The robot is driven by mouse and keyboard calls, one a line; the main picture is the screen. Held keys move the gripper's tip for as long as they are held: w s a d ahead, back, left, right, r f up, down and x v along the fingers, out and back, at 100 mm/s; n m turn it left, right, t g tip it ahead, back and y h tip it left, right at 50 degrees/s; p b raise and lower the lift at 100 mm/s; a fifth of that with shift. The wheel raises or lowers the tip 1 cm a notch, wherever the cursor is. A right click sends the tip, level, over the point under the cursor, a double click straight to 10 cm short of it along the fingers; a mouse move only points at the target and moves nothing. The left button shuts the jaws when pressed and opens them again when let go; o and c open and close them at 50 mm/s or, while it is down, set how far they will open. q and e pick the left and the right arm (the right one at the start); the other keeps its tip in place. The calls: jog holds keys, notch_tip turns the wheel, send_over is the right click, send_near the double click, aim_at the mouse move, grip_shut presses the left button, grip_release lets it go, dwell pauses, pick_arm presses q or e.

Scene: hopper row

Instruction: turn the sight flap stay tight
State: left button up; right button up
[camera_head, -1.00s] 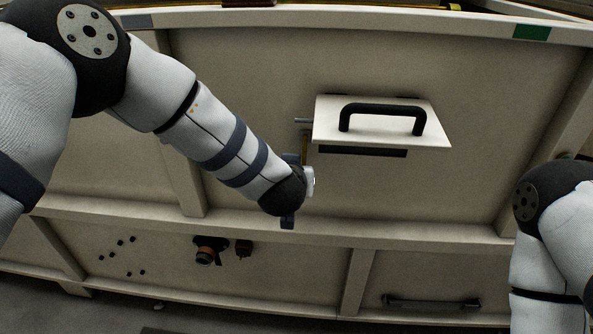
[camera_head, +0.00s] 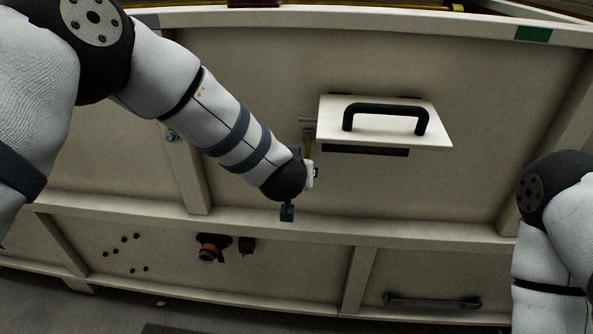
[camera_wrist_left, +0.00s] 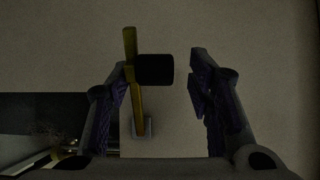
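The sight flap (camera_head: 432,126) is a cream plate with a black handle, tilted out from the cream panel above a dark slot. Its stay, a thin brass bar (camera_head: 308,143), stands at the flap's left edge. In the left wrist view the brass bar (camera_wrist_left: 138,100) runs nearly upright, with a dark knob (camera_wrist_left: 155,70) beside it. My left gripper (camera_wrist_left: 160,88) is open, its fingers on either side of the knob; the left finger is close to the bar. In the head view my left gripper (camera_head: 303,178) is largely hidden by its own wrist. My right gripper is out of view.
A frame rail (camera_head: 420,236) crosses the panel below the flap. Lower down are a dark round fitting with an orange-brown ring (camera_head: 210,248) and a dark bar handle (camera_head: 430,302). A dark area (camera_wrist_left: 45,115) shows at the left in the wrist view.

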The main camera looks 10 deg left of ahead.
pick_arm(q)
jog(key=shift+s+d+r, duration=0.1)
jog(key=v, duration=1.1)
jog(key=shift+s+r, duration=0.25)
jog(key=shift+s, duration=0.1)
